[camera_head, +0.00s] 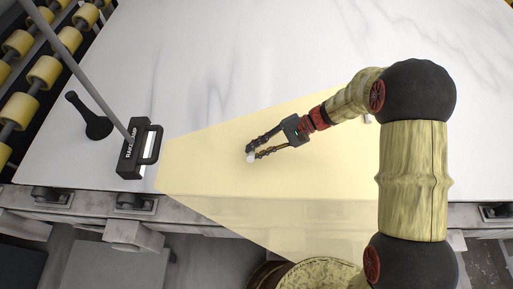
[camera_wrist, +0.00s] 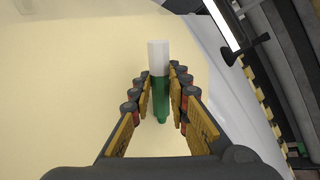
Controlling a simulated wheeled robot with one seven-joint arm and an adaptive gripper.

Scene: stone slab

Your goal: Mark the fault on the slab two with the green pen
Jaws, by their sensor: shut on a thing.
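My gripper (camera_head: 255,152) is over the near part of the white marbled slab (camera_head: 230,50) in the head view. It is shut on the green pen (camera_wrist: 162,98), which has a green body and a white end in the wrist view. The pen's white end (camera_head: 251,157) shows as a small light spot at the fingertips in the head view. I cannot tell whether the pen touches the slab. Grey veins run across the slab, but I cannot make out a distinct fault or a green mark.
A black tool with a handle and white lettering (camera_head: 133,150) stands on the slab at the left, with a long grey rod beside it. A black flared object (camera_head: 97,126) is near it. Yellow rollers (camera_head: 45,72) line the left side. A pale yellow translucent area (camera_head: 215,170) covers the slab's near middle.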

